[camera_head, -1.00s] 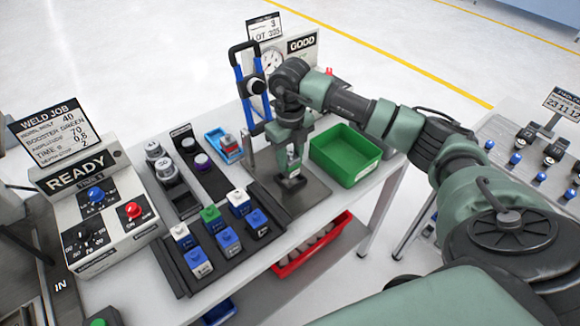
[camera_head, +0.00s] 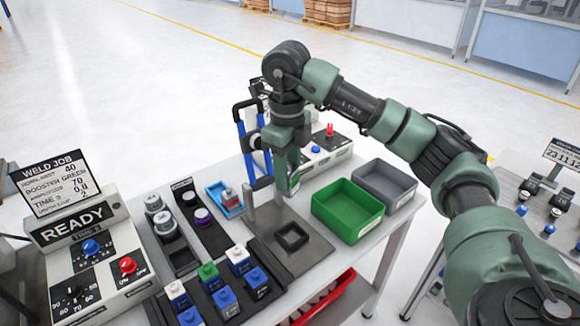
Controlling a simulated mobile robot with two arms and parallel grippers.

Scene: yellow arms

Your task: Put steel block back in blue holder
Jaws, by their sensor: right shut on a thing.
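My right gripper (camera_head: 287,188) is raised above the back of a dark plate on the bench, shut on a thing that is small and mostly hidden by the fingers. It appears to be the steel block (camera_head: 280,199). A square dark nest (camera_head: 292,236) on the plate, below and in front of the gripper, is empty. The blue holder (camera_head: 217,188) is a small tray to the left of the gripper. A grey piece with a red part sits in its front end. My left gripper is out of view.
A green bin (camera_head: 347,232) and a grey bin (camera_head: 410,182) stand right of the plate. A rack of blue, white and green blocks (camera_head: 207,270) is at front left. A READY panel (camera_head: 73,228) is at left.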

